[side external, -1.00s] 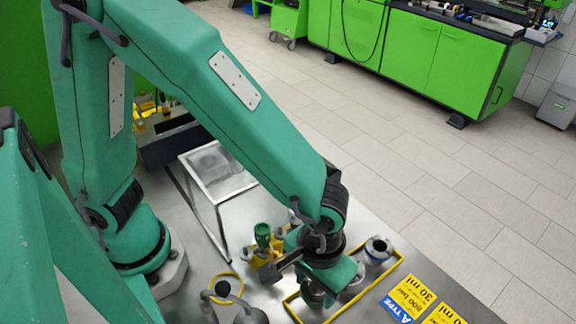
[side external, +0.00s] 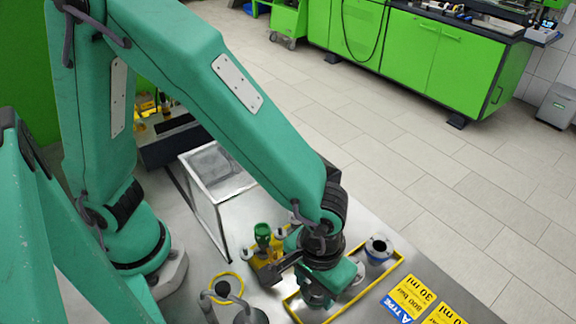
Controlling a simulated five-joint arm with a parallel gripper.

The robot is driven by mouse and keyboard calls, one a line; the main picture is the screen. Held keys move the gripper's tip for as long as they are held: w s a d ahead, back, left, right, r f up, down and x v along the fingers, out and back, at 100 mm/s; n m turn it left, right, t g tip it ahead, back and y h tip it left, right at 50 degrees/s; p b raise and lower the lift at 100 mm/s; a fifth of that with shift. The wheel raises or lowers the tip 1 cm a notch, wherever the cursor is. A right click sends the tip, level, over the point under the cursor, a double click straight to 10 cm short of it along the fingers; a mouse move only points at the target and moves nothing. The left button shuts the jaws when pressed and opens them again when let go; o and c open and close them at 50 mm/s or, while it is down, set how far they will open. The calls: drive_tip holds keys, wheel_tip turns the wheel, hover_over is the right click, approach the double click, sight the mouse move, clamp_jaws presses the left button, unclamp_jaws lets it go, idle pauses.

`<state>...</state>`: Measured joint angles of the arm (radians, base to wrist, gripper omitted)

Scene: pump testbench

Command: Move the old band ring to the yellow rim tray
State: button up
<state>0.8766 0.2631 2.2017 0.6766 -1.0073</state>
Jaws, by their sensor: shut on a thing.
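The yellow rim tray (side external: 388,270) lies on the metal bench at the lower centre, partly covered by my arm. My gripper (side external: 318,297) points down over the tray's left part, low and close to it. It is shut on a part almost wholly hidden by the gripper. I take this part to be the old band ring, but its band cannot be made out. Whether it touches the tray cannot be told. Another grey ring part with a blue band (side external: 379,249) stands at the tray's far right corner. A further grey part (side external: 357,271) sits beside my gripper.
A yellow holder with a green-topped part (side external: 263,240) stands just left of my gripper. A clear box (side external: 215,180) is behind it. A grey fixture (side external: 225,292) with a yellow loop is at front left. Yellow-blue labels (side external: 412,294) lie right of the tray.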

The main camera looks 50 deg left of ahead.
drive_tip(key=shift+f, duration=1.05)
idle(1.3)
drive_tip(key=o, duration=1.2)
drive_tip(key=shift+c, duration=0.2)
drive_tip(key=shift+r, duration=0.1)
wheel_tip(320, 180, up, 7)
idle(0.3)
